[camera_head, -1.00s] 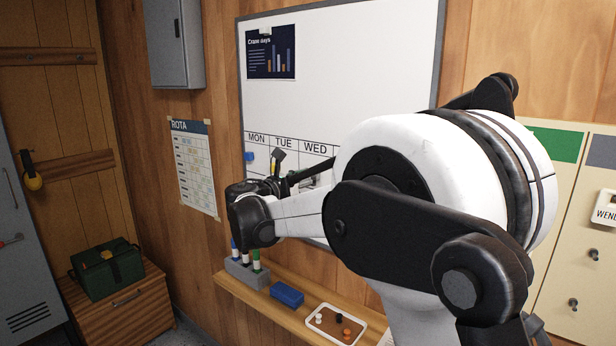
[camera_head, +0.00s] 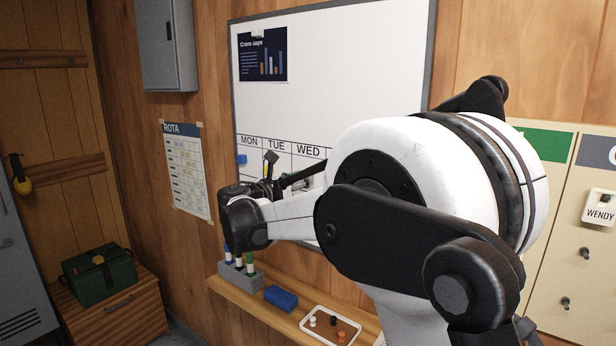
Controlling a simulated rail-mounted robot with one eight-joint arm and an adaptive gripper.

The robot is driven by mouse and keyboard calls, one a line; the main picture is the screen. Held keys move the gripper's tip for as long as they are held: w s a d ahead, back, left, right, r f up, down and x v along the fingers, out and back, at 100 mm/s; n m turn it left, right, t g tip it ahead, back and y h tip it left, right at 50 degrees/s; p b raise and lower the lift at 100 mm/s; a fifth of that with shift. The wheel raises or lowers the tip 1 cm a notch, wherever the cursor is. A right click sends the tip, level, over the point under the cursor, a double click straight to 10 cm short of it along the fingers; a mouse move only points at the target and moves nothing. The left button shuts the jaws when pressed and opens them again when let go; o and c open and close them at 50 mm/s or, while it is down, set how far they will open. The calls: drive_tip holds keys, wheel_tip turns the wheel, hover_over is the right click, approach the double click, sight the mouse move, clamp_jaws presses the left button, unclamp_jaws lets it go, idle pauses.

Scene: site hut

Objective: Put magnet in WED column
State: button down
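The whiteboard (camera_head: 330,60) hangs on the wood wall with columns marked MON, TUE and WED (camera_head: 308,151); my arm hides the board to the right of WED. A blue magnet (camera_head: 241,160) is at the left of the MON column. My gripper (camera_head: 288,170) is in front of the TUE and WED columns, its dark fingers seen from behind. A small yellow patch (camera_head: 266,171) shows by one finger; I cannot tell whether it is a magnet. Whether the gripper is open or holds anything is unclear. White, black and orange pieces (camera_head: 333,321) lie in the tray (camera_head: 306,329) below.
A wooden shelf (camera_head: 237,290) under the board bears a grey marker holder (camera_head: 240,275), a blue eraser (camera_head: 281,298) and the tray. A tag reading WENDY (camera_head: 599,208) hangs among pegs at right. A green bag (camera_head: 98,273) sits on a wooden cabinet at left.

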drive_tip(key=c, duration=1.4)
unclamp_jaws()
drive_tip(key=v, duration=1.2)
drive_tip(key=s+d+f+m+g+y+b, duration=0.1)
drive_tip(key=s+d+f+m+g, duration=0.1)
drive_tip(key=s+d+m, duration=0.45)
drive_tip(key=s+d+f+m+g+y, duration=0.2)
drive_tip(key=s+d, duration=0.1)
drive_tip(key=d, duration=0.7)
drive_tip(key=s+d+f+m+g+y+b, duration=0.1)
drive_tip(key=s+d+f+m+g, duration=0.1)
drive_tip(key=s+d+m, duration=0.5)
drive_tip(key=s+d+f+m+y, duration=0.2)
drive_tip(key=s+f+m, duration=0.2)
drive_tip(key=s, duration=0.3)
drive_tip(key=s+d+f+m+g+y, duration=0.1)
drive_tip(key=s+d+f+m+y, duration=0.1)
drive_tip(key=s+f+m, duration=0.2)
drive_tip(key=s+d+f+m+y+b, duration=0.1)
drive_tip(key=s+f+m, duration=0.3)
drive_tip(key=s, duration=0.5)
drive_tip(key=shift+s+d+f+m+g+y, duration=0.2)
drive_tip(key=shift+s+d+m+g+y, duration=0.15)
drive_tip(key=shift+d+m+y, duration=0.4)
